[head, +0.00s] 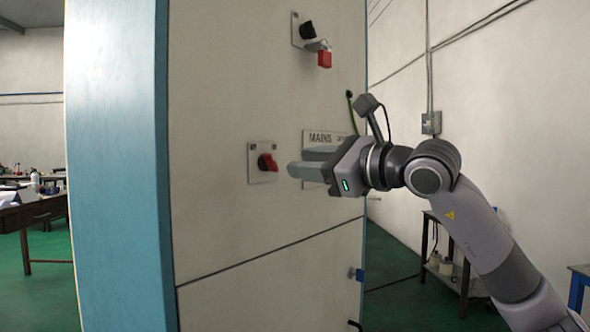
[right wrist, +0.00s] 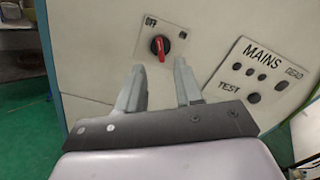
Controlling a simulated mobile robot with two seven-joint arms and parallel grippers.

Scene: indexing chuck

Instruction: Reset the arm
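My right gripper (head: 292,172) is in front of the cabinet panel, just to the right of a red rotary switch (head: 267,162) on a pale plate. In the right wrist view the gripper (right wrist: 159,65) is open and empty, its two fingers apart. The red switch handle (right wrist: 160,46) shows beyond the fingertips, between their lines, and is not gripped. The handle looks near upright there. My left gripper is not in view.
A MAINS plate (right wrist: 262,72) with TEST and several dark round fittings is right of the switch. A black switch (head: 307,31) with a red tag or padlock (head: 324,60) is higher up. A table (head: 40,215) stands left, a small shelf (head: 445,270) right.

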